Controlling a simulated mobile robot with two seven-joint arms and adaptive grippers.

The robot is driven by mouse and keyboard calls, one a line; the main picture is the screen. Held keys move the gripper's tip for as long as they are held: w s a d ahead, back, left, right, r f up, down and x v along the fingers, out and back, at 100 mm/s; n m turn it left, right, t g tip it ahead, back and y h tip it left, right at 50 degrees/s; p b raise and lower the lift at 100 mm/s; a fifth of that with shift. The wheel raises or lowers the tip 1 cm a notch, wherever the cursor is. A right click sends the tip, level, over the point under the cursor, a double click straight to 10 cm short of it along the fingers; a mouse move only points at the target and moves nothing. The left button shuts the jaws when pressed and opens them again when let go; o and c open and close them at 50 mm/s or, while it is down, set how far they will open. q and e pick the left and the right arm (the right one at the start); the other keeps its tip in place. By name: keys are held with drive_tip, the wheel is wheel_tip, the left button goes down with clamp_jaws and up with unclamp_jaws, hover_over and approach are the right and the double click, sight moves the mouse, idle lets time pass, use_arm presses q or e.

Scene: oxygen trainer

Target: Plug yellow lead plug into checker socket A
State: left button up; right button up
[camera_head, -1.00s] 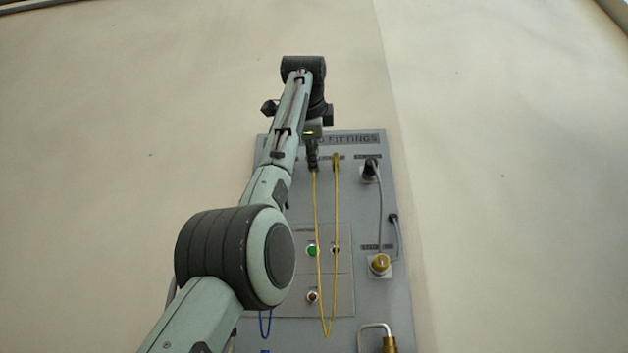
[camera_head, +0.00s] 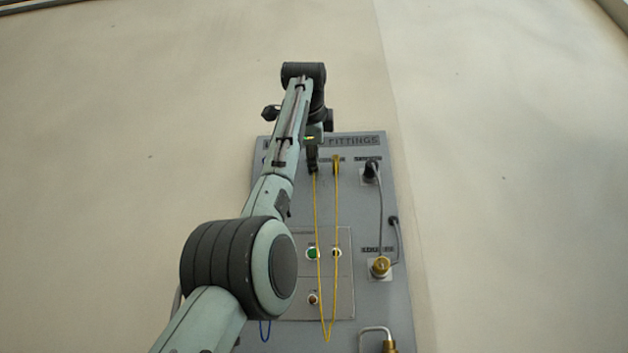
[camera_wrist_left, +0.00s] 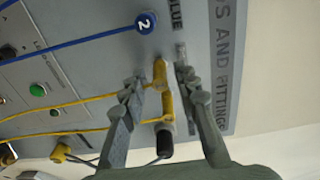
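The thin yellow lead (camera_head: 318,250) hangs in a long loop down the grey board. Its right end runs up to a yellow plug (camera_head: 336,162) near the board's top; its left end runs up to my left gripper (camera_head: 313,170). In the left wrist view a yellow plug body (camera_wrist_left: 160,73) stands between the fingers of my left gripper (camera_wrist_left: 160,78), with a gap visible on each side. A second yellow piece (camera_wrist_left: 168,106) is just below it. A panel with a green button (camera_head: 313,253) and small round fittings (camera_head: 336,252) is lower; socket lettering is unreadable. My right gripper is out of view.
A black plug (camera_head: 372,168) with a grey cable is right of the yellow plug. A brass fitting (camera_head: 381,266) sits lower right, and a bent metal pipe (camera_head: 375,330) below it.

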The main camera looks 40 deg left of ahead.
use_arm(q)
clamp_jaws()
drive_tip(key=shift+b+v, duration=0.8)
drive_tip(key=shift+v, duration=1.7)
